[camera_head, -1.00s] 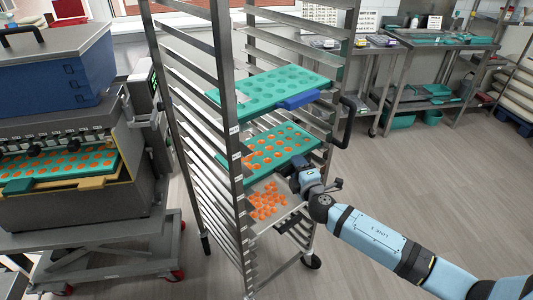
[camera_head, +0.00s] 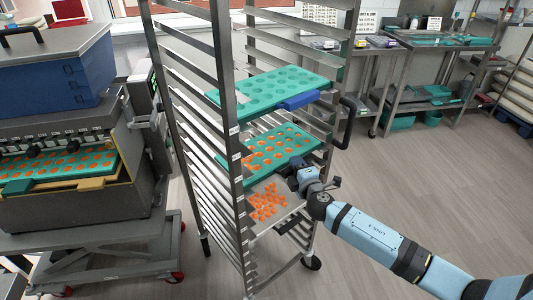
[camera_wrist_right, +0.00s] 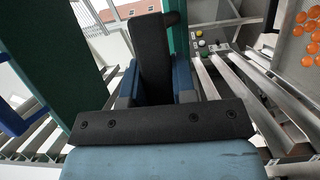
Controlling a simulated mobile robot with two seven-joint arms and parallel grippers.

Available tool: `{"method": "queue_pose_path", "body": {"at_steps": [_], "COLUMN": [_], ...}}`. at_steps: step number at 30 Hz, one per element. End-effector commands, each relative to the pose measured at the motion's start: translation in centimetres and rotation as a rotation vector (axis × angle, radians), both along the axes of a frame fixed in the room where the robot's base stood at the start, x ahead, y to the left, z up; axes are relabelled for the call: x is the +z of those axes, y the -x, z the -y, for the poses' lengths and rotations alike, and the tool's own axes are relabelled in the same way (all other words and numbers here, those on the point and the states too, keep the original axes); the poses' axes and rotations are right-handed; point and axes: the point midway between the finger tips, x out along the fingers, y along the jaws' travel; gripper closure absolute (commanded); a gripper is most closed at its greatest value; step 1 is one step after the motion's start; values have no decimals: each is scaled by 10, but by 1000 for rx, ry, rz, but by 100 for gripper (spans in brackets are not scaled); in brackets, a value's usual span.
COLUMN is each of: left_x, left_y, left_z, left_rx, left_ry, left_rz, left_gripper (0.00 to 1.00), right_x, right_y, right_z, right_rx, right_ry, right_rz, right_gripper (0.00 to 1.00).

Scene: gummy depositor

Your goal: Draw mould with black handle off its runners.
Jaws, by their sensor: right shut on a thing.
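The green mould with the black handle (camera_head: 262,158) lies on the rack's middle runners, with orange gummies in many of its cavities. My right gripper (camera_head: 297,166) is at its near right end. In the wrist view the gripper (camera_wrist_right: 158,92) is shut on the black handle (camera_wrist_right: 150,48), which stands between its blue fingers. A narrow green strip of this mould (camera_wrist_right: 180,30) shows behind the handle. My left gripper is not in view.
A green mould with a blue handle (camera_head: 285,84) sits above in the rack (camera_head: 228,90). A tray of loose orange gummies (camera_head: 290,199) lies below. The depositor (camera_head: 80,208) stands left. Open floor (camera_head: 430,170) lies right of the rack.

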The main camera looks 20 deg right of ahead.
Motion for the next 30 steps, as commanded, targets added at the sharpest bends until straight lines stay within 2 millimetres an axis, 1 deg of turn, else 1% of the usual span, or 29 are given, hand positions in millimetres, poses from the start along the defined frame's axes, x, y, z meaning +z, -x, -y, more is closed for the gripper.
{"method": "queue_pose_path", "body": {"at_steps": [30], "left_x": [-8], "left_y": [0], "left_z": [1], "left_rx": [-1], "left_ry": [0], "left_rz": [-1], "left_gripper": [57], "right_x": [1], "right_y": [88], "right_z": [22], "right_rx": [0], "right_ry": [0], "right_rz": [0], "right_gripper": [100]}}
